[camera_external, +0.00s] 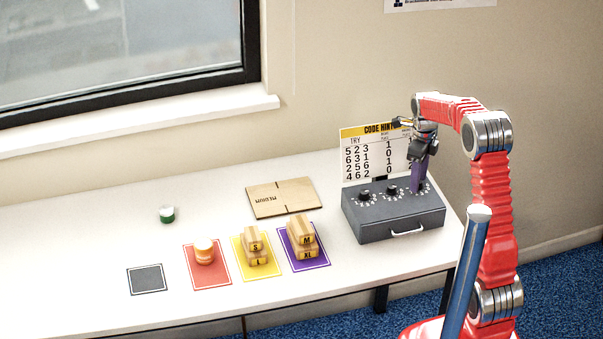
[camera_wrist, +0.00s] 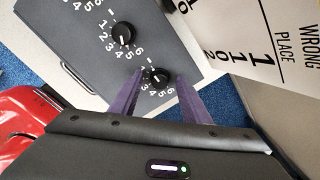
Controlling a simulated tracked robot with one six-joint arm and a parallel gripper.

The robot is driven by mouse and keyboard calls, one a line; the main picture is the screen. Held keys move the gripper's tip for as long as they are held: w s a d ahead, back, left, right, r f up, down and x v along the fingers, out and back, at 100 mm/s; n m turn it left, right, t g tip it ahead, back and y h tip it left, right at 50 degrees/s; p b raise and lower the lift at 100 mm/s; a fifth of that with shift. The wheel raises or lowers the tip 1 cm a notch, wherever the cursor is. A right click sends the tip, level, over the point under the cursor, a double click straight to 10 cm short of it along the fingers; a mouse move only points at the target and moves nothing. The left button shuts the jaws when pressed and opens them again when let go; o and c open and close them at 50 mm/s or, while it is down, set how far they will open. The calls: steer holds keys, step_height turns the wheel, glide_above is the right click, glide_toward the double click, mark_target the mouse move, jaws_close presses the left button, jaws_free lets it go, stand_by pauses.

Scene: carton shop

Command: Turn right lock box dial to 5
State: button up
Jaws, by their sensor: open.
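The dark grey lock box (camera_external: 393,222) stands at the right end of the white table, with three black dials in a row on its top and a light handle on its front. My gripper (camera_external: 418,187) points down over the right dial. In the wrist view the right dial (camera_wrist: 156,77) lies between my two purple fingers (camera_wrist: 155,88), which are open around it. I cannot tell if either finger touches it. Numbers ring the dial, partly hidden by the fingers.
A code hint card (camera_external: 375,155) stands right behind the box, close to my wrist. A wooden board marked MEDIUM (camera_external: 284,198) lies left of the box. Red (camera_external: 190,278), yellow (camera_external: 240,270) and purple (camera_external: 290,262) mats hold small items. A green-and-white item (camera_external: 167,214) stands farther left.

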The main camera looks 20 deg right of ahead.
steer(key=shift+c, duration=0.3)
steer(key=c, duration=1)
